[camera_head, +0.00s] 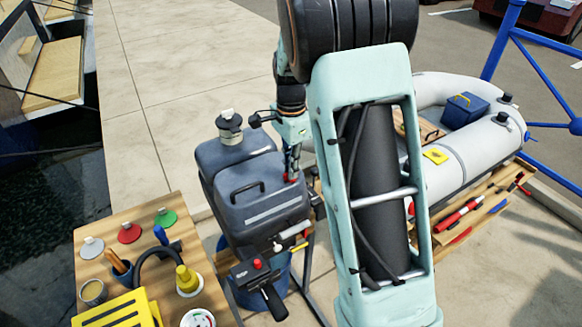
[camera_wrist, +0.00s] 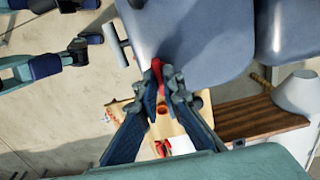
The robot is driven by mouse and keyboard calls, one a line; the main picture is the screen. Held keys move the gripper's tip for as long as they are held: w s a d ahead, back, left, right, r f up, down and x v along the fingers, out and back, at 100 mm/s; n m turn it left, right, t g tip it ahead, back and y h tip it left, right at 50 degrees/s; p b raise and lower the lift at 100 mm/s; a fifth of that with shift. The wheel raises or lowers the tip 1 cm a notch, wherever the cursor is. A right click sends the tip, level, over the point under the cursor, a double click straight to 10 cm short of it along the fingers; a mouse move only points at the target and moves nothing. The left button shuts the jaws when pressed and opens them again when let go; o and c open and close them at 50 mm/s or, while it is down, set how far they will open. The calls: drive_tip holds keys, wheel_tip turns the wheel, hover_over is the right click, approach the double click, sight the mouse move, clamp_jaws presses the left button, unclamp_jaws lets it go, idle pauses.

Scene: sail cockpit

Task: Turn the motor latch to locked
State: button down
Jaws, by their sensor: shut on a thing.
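The grey-blue outboard motor (camera_head: 262,205) stands upright on a stand at the picture's middle. A small red latch (camera_head: 289,178) shows at the right side of its cowling. My gripper (camera_head: 291,172) reaches down beside the cowling and is shut on this latch. In the wrist view, the red latch (camera_wrist: 157,68) sits between the fingertips of my gripper (camera_wrist: 163,78), against the motor's cowling (camera_wrist: 190,35). The fingers hide much of the latch, and I cannot tell whether it is in its locked position.
A wooden table (camera_head: 190,232) at lower left holds several coloured caps, a yellow case (camera_head: 118,312) and a tin. The motor's tiller (camera_head: 262,285) points toward the front. A grey inflatable boat (camera_head: 455,160) lies at right. Open paving lies behind the motor.

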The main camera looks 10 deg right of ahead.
drive_tip(key=c, duration=2.1)
unclamp_jaws()
wheel_tip(320, 180, up, 12)
drive_tip(key=shift+r, duration=0.1)
